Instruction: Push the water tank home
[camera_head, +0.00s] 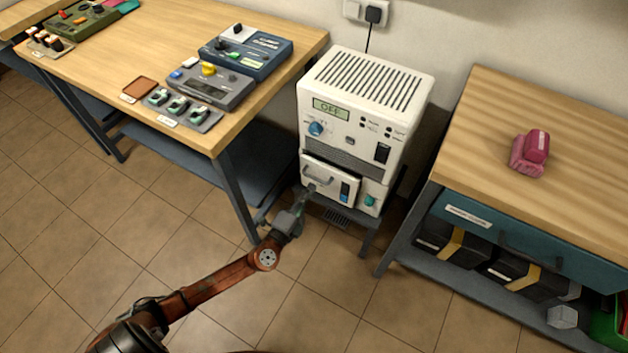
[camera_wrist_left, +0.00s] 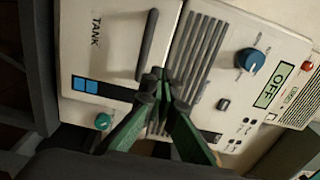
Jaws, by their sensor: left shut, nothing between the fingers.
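The water tank (camera_head: 322,172) is a white drawer front with a grey bar handle and a blue level window, low in the white machine (camera_head: 365,100). It appears to stand slightly proud of the machine's front. In the left wrist view the tank (camera_wrist_left: 112,45) carries the word TANK and its handle. My left gripper (camera_head: 311,189) is shut and empty in front of the tank's lower left part. In the left wrist view its fingertips (camera_wrist_left: 160,78) overlap the tank's edge near the handle; I cannot tell whether they touch. My right gripper is out of view.
The machine's display (camera_head: 331,109) reads OFF. It stands on a dark stand between a wooden table (camera_head: 110,85) with several devices and a wooden bench (camera_head: 560,100) with a pink object (camera_head: 531,152). The tiled floor (camera_head: 310,310) in front is clear.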

